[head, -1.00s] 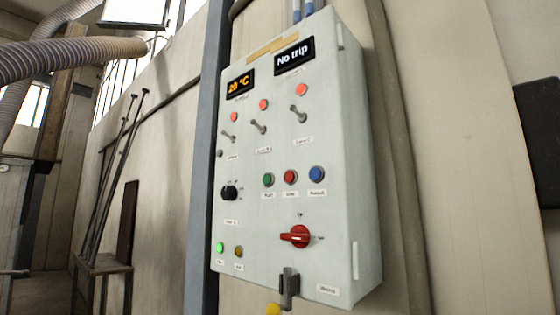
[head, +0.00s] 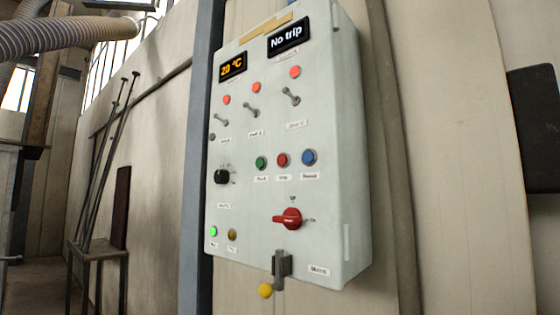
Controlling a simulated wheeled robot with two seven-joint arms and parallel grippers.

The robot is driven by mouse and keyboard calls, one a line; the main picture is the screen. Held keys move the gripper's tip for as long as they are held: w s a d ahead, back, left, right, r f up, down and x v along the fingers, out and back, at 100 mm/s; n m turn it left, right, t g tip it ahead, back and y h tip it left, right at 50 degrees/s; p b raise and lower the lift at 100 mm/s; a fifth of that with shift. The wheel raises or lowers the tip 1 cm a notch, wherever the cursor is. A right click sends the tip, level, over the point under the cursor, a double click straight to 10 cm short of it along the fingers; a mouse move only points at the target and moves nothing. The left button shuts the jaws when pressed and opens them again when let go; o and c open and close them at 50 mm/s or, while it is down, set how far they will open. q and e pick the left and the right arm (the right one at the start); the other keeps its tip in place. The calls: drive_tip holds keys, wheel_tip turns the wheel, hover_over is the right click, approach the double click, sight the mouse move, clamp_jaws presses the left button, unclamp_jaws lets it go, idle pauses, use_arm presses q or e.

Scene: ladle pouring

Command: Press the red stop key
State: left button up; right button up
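The red stop key (head: 282,160) is a small round push button on the front of a pale grey control box (head: 262,210). It sits in a row between a green key (head: 261,162) and a blue key (head: 309,157), each with a small label below. The display (head: 289,37) reads "No trip" and another display (head: 233,67) reads "20 °C". Neither of my grippers shows in the head view.
The box also carries toggle switches (head: 252,110) under red lamps, a black knob (head: 222,177), a red rotary switch (head: 288,218), a lit green lamp (head: 213,231) and a yellow-ended lever (head: 265,290). A metal stand (head: 98,252) with long rods stands at left.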

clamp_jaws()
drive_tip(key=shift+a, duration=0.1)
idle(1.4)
